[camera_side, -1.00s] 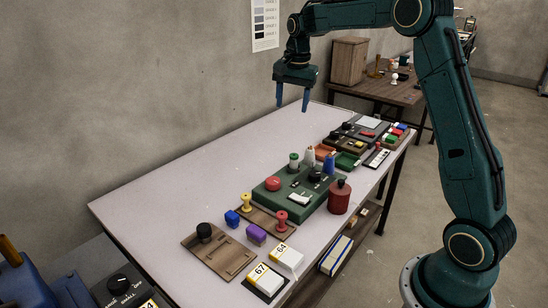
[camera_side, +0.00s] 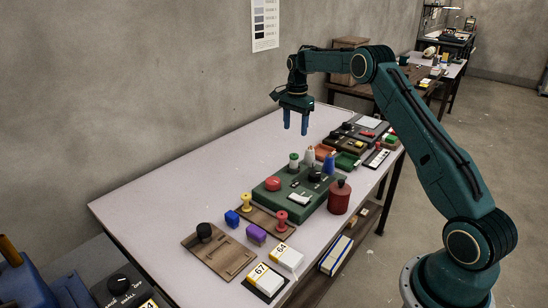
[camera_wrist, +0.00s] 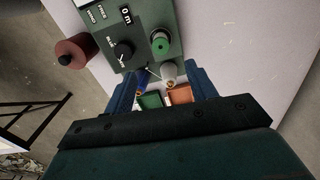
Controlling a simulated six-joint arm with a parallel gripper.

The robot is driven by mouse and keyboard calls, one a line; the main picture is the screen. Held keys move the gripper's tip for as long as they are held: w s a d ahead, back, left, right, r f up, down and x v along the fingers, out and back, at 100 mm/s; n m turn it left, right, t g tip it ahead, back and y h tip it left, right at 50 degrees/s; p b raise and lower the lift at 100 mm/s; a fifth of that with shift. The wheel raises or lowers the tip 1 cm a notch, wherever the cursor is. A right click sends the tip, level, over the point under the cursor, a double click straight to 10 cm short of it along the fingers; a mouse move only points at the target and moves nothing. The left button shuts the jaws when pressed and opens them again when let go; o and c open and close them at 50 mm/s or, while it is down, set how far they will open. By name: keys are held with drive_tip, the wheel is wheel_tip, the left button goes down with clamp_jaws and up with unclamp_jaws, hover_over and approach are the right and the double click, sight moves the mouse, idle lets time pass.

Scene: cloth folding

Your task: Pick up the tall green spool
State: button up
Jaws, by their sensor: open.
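In the wrist view the spool (camera_wrist: 160,43) shows from above as a green disc with a dark centre hole, on the green panel (camera_wrist: 172,14) beyond my fingertips. My gripper (camera_side: 296,130) hangs above the table with two blue fingers pointing down. It is open and empty, above and behind the spool, and apart from it. In the wrist view its fingers (camera_wrist: 168,80) are spread below the spool.
White and blue bottles (camera_side: 310,157) stand close to the spool. A red bottle (camera_side: 339,197) stands at the panel's right. Green and orange trays (camera_side: 347,160) lie behind. The table's left side (camera_side: 190,185) is clear.

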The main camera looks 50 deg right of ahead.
sight(294, 155)
drive_tip(key=shift+f, duration=4.2)
drive_tip(key=shift+f, duration=0.1)
drive_tip(key=shift+f, duration=2.55)
drive_tip(key=c, duration=1.1)
